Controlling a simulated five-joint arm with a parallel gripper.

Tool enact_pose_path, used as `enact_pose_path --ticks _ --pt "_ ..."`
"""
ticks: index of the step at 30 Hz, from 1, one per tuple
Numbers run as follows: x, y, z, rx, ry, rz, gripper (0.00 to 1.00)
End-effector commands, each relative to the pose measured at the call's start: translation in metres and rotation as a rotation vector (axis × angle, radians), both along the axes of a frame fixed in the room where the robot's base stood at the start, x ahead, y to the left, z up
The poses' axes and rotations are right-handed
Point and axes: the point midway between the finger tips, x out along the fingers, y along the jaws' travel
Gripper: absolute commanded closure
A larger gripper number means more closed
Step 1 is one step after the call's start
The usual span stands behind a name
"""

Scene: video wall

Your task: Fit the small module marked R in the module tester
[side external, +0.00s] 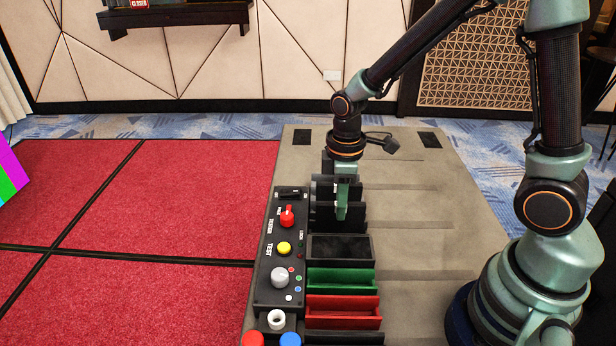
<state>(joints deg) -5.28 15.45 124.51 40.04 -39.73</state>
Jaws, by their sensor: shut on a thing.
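The module tester is a long black panel (266,262) in the side external view. It carries a red switch (287,216), a yellow button (284,248) marked TEST, a grey knob (280,278) and small coloured lights. My gripper (342,208) points down among dark upright holders (323,190) just right of the panel's far part. Its pale green fingers are shut on a dark thing, mostly hidden by the fingers and the holders. I cannot read an R mark on it, nor tell whether it touches the holder.
Nearer along the panel's right side are a black tray (312,260), a green tray (312,283) and a red tray (312,304). A white ring (276,319), a red cap (253,339) and a blue cap (290,340) are at the near end. The grey table (440,225) is mostly clear to the right.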

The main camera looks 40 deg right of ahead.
Motion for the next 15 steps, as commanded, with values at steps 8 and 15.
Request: enact_pose_path --ticks 8,15 --pt "0.0000 0.0000 -0.0009 0.000 0.000 0.000 0.77" --pt "-0.0001 0.0000 -0.0008 0.000 0.000 0.000 0.46"
